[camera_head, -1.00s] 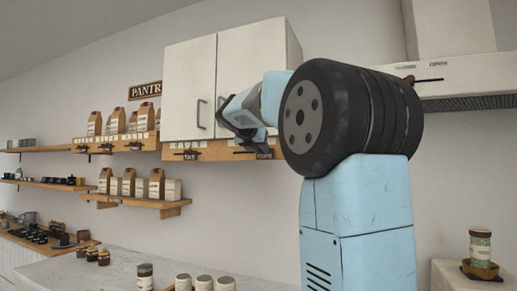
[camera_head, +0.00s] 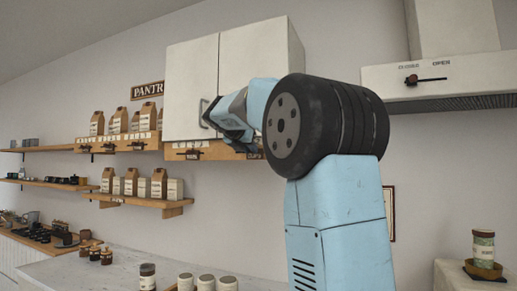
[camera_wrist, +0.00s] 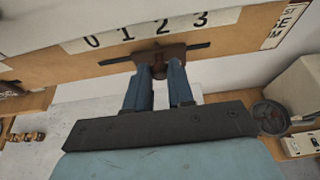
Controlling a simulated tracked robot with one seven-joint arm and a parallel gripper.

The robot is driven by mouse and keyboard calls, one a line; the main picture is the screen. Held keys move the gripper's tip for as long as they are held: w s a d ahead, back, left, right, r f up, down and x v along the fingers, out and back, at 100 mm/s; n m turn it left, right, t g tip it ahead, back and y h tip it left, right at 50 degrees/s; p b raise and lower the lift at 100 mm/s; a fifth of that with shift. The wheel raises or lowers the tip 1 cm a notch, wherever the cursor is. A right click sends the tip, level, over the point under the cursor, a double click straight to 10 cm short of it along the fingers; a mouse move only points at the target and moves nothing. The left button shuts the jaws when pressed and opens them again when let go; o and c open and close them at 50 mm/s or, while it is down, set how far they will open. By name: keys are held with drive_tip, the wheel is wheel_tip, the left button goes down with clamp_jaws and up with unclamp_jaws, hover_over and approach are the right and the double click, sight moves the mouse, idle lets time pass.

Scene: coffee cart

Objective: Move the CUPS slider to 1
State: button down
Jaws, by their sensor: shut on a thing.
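The slider shows in the wrist view as a dark horizontal rod (camera_wrist: 196,46) on a wooden board, under a white number strip (camera_wrist: 186,22) reading 0, 1, 2, 3. Its brown knob (camera_wrist: 158,55) sits between 1 and 2, nearly under the 2. My gripper (camera_wrist: 158,72) is shut on the knob from below, with one blue finger on each side. In the head view my gripper (camera_head: 238,140) is at the wooden board under the white cabinet and hides much of this slider.
Another slider (camera_head: 192,154) is on the same board to the left. The white cabinet (camera_head: 190,90) with metal handles hangs just above. A shelf with bags (camera_head: 140,200) lies below left. The range hood (camera_head: 440,78) on the right carries its own slider.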

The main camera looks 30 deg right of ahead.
drive_tip(key=shift+w+a, duration=0.9)
drive_tip(key=shift+w, duration=0.25)
drive_tip(key=c, duration=1)
unclamp_jaws()
drive_tip(key=v, duration=1.3)
drive_tip(key=shift+s+a, duration=0.25)
drive_tip(key=shift+a, duration=0.05)
